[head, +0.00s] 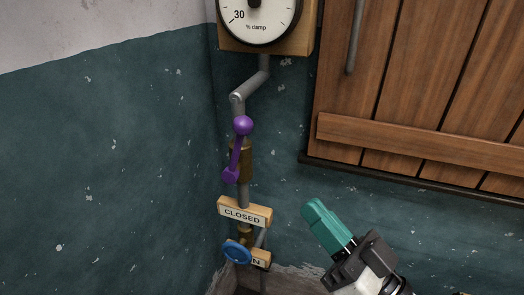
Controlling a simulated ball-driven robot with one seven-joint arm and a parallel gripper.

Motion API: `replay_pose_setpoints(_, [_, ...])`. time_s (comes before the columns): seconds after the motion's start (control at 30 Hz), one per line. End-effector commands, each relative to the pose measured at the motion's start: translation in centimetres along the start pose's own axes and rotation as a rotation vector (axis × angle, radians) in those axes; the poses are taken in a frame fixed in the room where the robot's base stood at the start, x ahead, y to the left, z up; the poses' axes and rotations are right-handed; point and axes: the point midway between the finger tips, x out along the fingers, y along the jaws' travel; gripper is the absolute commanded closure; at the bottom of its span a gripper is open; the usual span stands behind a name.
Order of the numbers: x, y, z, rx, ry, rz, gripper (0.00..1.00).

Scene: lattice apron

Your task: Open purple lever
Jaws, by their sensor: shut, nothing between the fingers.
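The purple lever (238,150) is in the head view, left of centre, on a brass valve body in a grey vertical pipe. It stands nearly upright, its ball knob at the top and its pivot end at the lower left. Below it a wooden sign (244,213) reads "CLOSED". My gripper (313,213) has teal fingers and is at the lower right of the lever, clearly apart from it. The fingers are shut together with nothing between them.
A round gauge (258,20) marked "% damp" hangs above the pipe. A blue round handle (237,252) sits below the sign, beside a second, partly hidden sign (262,258). A wooden plank shutter (420,85) fills the upper right. The teal wall (110,150) left of the pipe is bare.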

Motion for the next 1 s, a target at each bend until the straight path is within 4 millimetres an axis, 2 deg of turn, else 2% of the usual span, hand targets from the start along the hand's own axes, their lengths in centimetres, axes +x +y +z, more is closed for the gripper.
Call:
replay_pose_setpoints(0.17, [1.4, -0.2, -0.5, 0.007, 0.008, -0.004, 1.0])
replay_pose_setpoints(0.7, [11.4, -0.3, -0.6, 0.005, 0.004, -0.004, 1.0])
replay_pose_setpoints(0.83, [12.9, -0.2, -0.5, 0.005, 0.004, -0.004, 1.0])
replay_pose_setpoints(1.0, [13.8, -0.2, -0.3, 0.004, 0.004, -0.003, 1.0])
